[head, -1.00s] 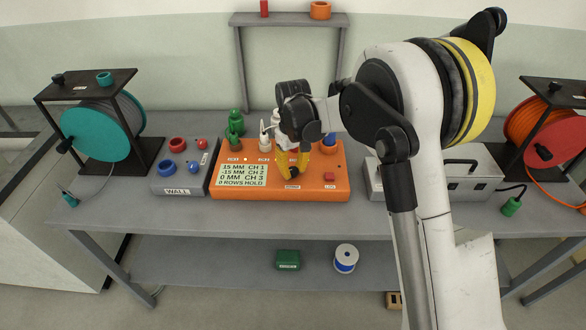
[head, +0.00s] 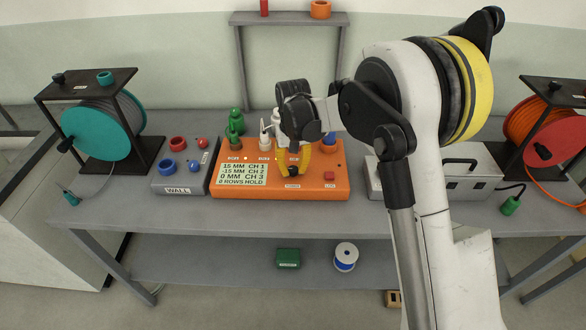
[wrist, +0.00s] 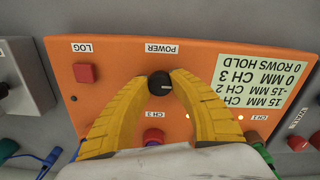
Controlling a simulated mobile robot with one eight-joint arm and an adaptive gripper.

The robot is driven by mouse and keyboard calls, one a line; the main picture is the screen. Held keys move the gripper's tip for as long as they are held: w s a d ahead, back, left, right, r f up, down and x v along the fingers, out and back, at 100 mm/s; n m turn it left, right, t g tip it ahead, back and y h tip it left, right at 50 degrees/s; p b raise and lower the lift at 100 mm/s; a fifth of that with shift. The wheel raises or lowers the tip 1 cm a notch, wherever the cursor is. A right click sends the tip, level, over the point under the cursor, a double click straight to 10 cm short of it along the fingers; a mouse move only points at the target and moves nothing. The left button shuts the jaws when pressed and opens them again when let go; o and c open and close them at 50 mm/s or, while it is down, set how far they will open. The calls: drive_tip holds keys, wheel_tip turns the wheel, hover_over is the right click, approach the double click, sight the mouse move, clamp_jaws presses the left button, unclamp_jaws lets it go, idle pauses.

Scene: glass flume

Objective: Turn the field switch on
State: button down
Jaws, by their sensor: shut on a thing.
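The orange box (head: 228,192) stands on the grey bench. No label reading "field" is legible, so I cannot tell whether this knob is the field switch. My gripper (wrist: 168,81) has its yellow fingers on both sides of the knob and is shut on it. In the head view my gripper (head: 293,168) hides most of the knob. The display (head: 241,174) reads 15 MM CH 1, -15 MM CH 2, 0 MM CH 3, 0 ROWS HOLD.
A red button (wrist: 85,74) labelled LOG sits beside the knob. Green, white and blue plugs stand along the box's back. A grey WALL panel (head: 177,191) is at left, a grey case (head: 470,186) at right. Cable reels (head: 95,134) stand at the bench ends.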

sight(293, 168)
drive_tip(key=c, duration=1.1)
unclamp_jaws()
wheel_tip(293, 168, up, 12)
